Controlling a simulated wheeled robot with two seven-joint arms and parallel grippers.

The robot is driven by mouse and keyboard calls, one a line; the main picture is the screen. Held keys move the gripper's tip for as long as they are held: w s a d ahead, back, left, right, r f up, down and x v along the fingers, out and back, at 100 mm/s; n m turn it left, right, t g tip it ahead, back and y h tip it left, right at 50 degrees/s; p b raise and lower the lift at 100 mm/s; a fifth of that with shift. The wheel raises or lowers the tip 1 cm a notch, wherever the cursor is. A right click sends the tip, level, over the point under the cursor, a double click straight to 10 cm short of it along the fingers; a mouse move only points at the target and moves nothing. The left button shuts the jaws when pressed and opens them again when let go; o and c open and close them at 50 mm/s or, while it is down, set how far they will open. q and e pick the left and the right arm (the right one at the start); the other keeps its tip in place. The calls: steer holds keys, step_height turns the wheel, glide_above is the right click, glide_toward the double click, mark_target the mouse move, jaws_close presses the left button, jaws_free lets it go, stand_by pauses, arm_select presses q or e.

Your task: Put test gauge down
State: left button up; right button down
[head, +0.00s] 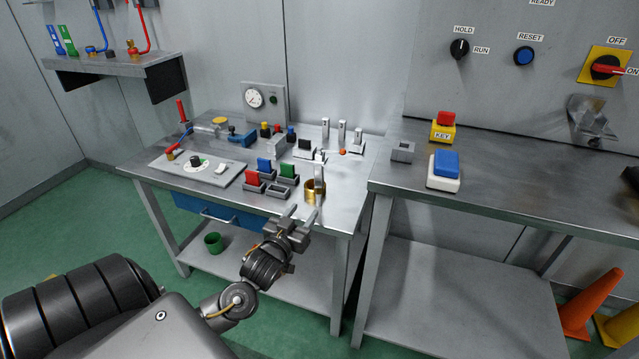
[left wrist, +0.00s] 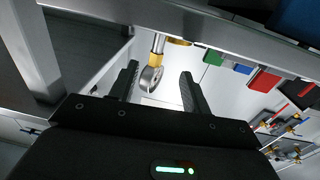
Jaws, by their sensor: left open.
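My left gripper (head: 301,214) is open just in front of the holder, at the bench's front edge. It also shows in the left wrist view (left wrist: 158,85), its two fingers apart on either side of the rounded end. I cannot tell whether they touch it. My right gripper is not in view.
Red, blue and green blocks in black holders (head: 265,179) stand left of the brass ring. A dial panel (head: 263,101) stands at the back of the bench.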

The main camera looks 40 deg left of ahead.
mark_target(317, 196)
arm_select(q)
steer(key=x, duration=0.5)
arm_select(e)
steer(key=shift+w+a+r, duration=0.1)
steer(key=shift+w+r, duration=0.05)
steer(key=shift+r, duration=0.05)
arm_select(q)
steer(key=x, duration=0.4)
steer(key=shift+w+d+f, duration=0.1)
steer(key=shift+w+d, duration=0.05)
steer(key=shift+w, duration=0.45)
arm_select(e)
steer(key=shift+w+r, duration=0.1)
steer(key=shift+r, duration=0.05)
arm_select(q)
jaws_close()
